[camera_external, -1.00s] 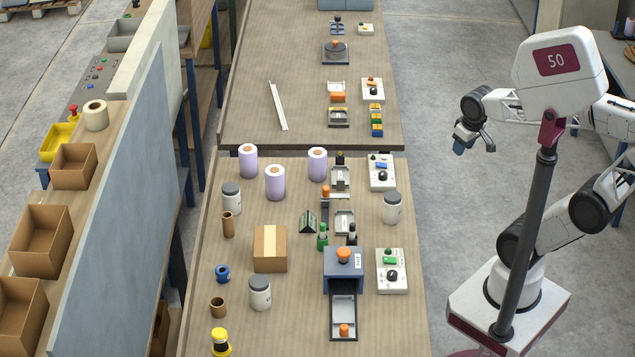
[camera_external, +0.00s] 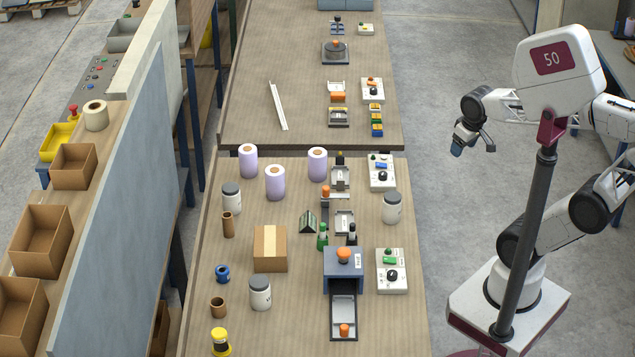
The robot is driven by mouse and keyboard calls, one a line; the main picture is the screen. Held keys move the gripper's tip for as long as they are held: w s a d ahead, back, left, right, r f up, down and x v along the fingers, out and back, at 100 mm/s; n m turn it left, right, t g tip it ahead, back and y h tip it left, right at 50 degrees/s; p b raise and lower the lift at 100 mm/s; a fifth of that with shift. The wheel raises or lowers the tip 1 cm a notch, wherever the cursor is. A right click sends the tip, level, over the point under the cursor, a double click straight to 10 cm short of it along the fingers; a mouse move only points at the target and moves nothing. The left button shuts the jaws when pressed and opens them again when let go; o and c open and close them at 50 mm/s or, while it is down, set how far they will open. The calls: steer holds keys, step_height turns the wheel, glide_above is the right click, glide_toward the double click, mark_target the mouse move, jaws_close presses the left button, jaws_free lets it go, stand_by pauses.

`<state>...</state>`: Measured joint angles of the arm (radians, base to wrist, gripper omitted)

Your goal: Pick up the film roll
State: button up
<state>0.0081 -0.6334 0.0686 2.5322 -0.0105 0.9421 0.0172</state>
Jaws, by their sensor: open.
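Three lilac film rolls with brown cores stand upright near the back edge of the near table. One is at the left (camera_external: 248,163), one in the middle and slightly nearer (camera_external: 275,185), and one at the right (camera_external: 317,167), beside the laminating fixtures. My gripper (camera_external: 472,149) is open and empty. It hangs in the air to the right of the table, well away from all three rolls, with its fingers pointing down.
A cardboard box (camera_external: 270,250), white jars (camera_external: 231,198) and brown cores (camera_external: 228,226) stand left of the blue machine (camera_external: 343,272). A jar (camera_external: 392,208) and button boxes (camera_external: 382,174) line the right edge. A low green-black object (camera_external: 308,222) lies mid-table.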

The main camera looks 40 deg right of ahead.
steer(key=o, duration=0.5)
steer(key=n+g, duration=0.2)
steer(key=n, duration=1)
glide_above(319, 154)
steer(key=s+d, duration=0.7)
steer(key=s, duration=0.4)
step_height(319, 154, down, 4)
steer(key=w+a+f+n, duration=0.1)
steer(key=w+a+f, duration=0.1)
steer(key=w+f, duration=0.1)
steer(key=w+a+f+n, duration=0.2)
steer(key=w+f, duration=0.1)
steer(key=w, duration=0.1)
steer(key=w+a+f+n, duration=0.2)
steer(key=w+f, duration=0.1)
steer(key=shift+w+a+f, duration=0.1)
steer(key=shift+w+a, duration=0.2)
steer(key=shift+w, duration=0.1)
steer(key=shift+w+a+f, duration=0.15)
steer(key=shift+w+f, duration=0.05)
steer(key=shift+f, duration=0.1)
